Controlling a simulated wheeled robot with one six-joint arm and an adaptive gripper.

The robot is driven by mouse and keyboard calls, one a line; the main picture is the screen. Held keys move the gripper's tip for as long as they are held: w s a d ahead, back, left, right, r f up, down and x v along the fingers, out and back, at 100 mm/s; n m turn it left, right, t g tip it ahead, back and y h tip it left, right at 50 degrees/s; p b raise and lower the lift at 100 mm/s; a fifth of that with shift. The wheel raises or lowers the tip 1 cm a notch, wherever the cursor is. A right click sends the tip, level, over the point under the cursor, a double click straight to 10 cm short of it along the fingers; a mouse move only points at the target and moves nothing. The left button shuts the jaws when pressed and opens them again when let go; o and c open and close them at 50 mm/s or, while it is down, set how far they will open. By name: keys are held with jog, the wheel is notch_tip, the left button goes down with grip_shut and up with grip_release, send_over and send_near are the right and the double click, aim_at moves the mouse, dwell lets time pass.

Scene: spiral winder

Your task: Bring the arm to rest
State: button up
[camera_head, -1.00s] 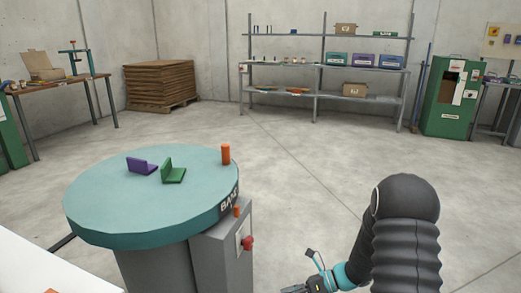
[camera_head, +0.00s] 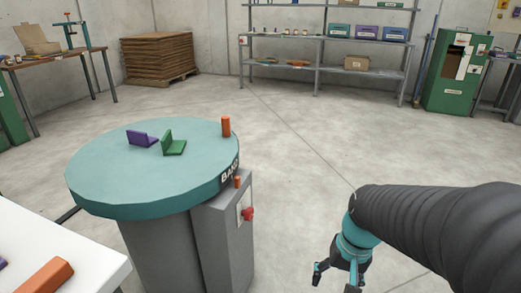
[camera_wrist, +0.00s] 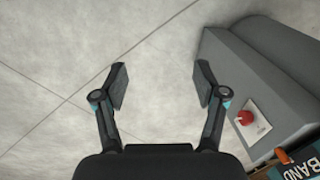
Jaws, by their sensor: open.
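My arm, in a black ribbed sleeve, comes in from the right edge of the head view. My gripper (camera_head: 338,276) hangs at its end, low in the picture, to the right of the winder. In the wrist view my gripper (camera_wrist: 160,85) has its two fingers spread wide with nothing between them. Only bare concrete floor (camera_wrist: 150,40) shows beyond the fingertips. The gripper is apart from the winder's grey control box (camera_head: 228,225), which shows at the right of the wrist view with its red button (camera_wrist: 245,118).
The teal round turntable (camera_head: 105,185) carries a purple bracket (camera_head: 143,138), a green bracket (camera_head: 174,146) and an orange peg (camera_head: 226,126). A white table (camera_head: 80,250) with an orange bar (camera_head: 45,276) is at lower left. Shelves (camera_head: 320,38) and a green cabinet (camera_head: 452,85) stand behind open floor.

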jog(key=s+r+n+t+h, duration=0.1)
jog(key=s+r+t, duration=0.4)
jog(key=r, duration=0.5)
jog(key=shift+s+a+r+n, duration=0.15)
jog(key=shift+s+r+n, duration=0.3)
jog(key=shift+n, duration=0.35)
jog(key=shift+f, duration=0.1)
